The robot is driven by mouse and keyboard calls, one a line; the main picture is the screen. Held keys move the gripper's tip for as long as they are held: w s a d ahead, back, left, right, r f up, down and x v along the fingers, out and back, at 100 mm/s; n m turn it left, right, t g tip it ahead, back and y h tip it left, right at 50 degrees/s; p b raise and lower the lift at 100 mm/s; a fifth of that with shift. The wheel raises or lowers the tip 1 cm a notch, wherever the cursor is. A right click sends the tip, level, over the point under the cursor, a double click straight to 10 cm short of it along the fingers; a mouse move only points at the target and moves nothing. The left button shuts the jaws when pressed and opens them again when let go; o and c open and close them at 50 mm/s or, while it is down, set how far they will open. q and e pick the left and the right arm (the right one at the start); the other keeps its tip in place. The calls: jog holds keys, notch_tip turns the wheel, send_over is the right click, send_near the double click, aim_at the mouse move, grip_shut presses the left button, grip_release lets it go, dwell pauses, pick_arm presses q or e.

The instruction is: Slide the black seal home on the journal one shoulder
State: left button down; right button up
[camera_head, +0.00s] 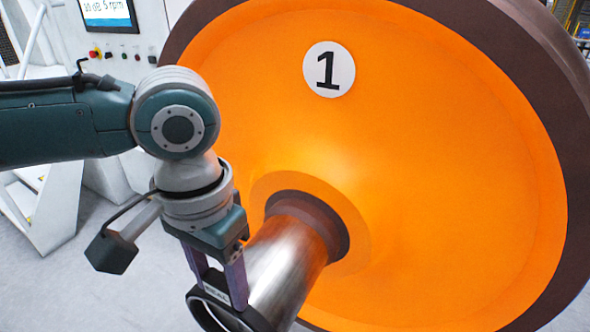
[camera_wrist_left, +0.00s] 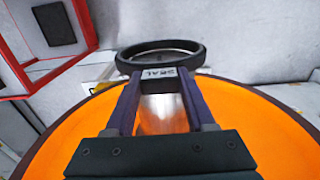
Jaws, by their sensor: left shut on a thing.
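The black seal (camera_head: 213,298) is a ring with a white "SEAL" label; it also shows in the left wrist view (camera_wrist_left: 160,74). My left gripper (camera_head: 222,284) is shut on its labelled upper side, with the fingers (camera_wrist_left: 157,90) pointing down to it. The bare steel journal (camera_head: 288,262) sticks out of the orange wheel marked 1 (camera_head: 440,130). The seal is at the journal's free outer end, away from the wheel. I cannot tell whether it is around the journal tip or just in front of it. A dark brown shoulder (camera_head: 322,222) sits at the wheel hub. My right gripper is not in view.
A white cabinet with a screen (camera_head: 108,14) and buttons stands behind at the upper left. White steps (camera_head: 45,200) stand at the left. The wheel fills the right side. A red frame (camera_wrist_left: 45,75) shows at the left of the wrist view.

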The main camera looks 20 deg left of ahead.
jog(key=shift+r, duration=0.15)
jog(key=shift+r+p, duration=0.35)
jog(key=shift+p, duration=0.1)
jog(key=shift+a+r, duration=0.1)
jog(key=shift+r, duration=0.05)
dwell(0.6)
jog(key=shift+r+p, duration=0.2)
jog(key=shift+p, duration=0.2)
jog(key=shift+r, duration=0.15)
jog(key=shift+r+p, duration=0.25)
jog(key=shift+p, duration=0.1)
dwell(0.4)
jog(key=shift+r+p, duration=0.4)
jog(key=shift+p, duration=0.05)
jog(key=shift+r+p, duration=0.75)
dwell(1.1)
